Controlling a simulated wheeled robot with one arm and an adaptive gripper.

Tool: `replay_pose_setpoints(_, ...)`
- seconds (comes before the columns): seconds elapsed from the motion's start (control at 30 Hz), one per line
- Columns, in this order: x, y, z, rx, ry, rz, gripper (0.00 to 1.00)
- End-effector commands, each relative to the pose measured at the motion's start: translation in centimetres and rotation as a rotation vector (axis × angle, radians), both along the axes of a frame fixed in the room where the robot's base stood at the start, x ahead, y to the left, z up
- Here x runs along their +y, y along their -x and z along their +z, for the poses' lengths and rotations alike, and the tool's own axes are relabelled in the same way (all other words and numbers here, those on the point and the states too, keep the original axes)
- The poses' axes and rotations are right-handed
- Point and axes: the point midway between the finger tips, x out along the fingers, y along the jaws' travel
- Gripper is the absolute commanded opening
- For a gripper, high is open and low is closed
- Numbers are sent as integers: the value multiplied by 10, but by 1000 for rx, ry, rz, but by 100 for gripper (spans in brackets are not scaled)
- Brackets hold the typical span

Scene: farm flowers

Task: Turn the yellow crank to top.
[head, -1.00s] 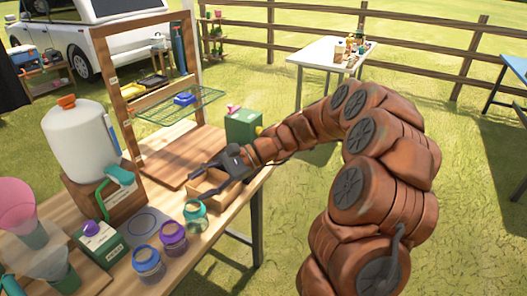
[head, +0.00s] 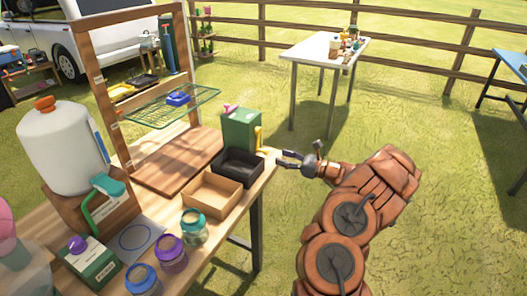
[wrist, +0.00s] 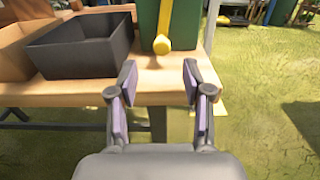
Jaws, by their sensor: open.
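The yellow crank (head: 259,139) is on the near right side of a green box (head: 239,132) with a pink part on top, at the table's far right corner. In the wrist view the crank (wrist: 164,32) hangs down the face of the green box (wrist: 185,25), its round knob at the lower end. My gripper (head: 282,158) is open and empty, just off the table edge to the right of the crank. In the wrist view my gripper's fingers (wrist: 160,76) point at the box, spread below the knob and not touching it. The crank's top end is out of the wrist view.
A black tray (head: 238,167) and a cardboard tray (head: 212,193) stand beside the green box. Jars, a white dispenser (head: 62,147) and a wooden frame with a wire shelf (head: 165,107) fill the rest of the table.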

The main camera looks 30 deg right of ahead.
Motion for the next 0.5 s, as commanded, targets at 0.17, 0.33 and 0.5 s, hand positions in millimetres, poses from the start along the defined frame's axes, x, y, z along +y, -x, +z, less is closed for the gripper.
replay_pose_setpoints(0.17, 4, -11, -1, 2, -3, -5, 50)
replay_pose_setpoints(0.33, 20, -33, -1, 3, -2, -1, 50)
replay_pose_setpoints(0.5, 30, -52, -2, 5, -2, -4, 50)
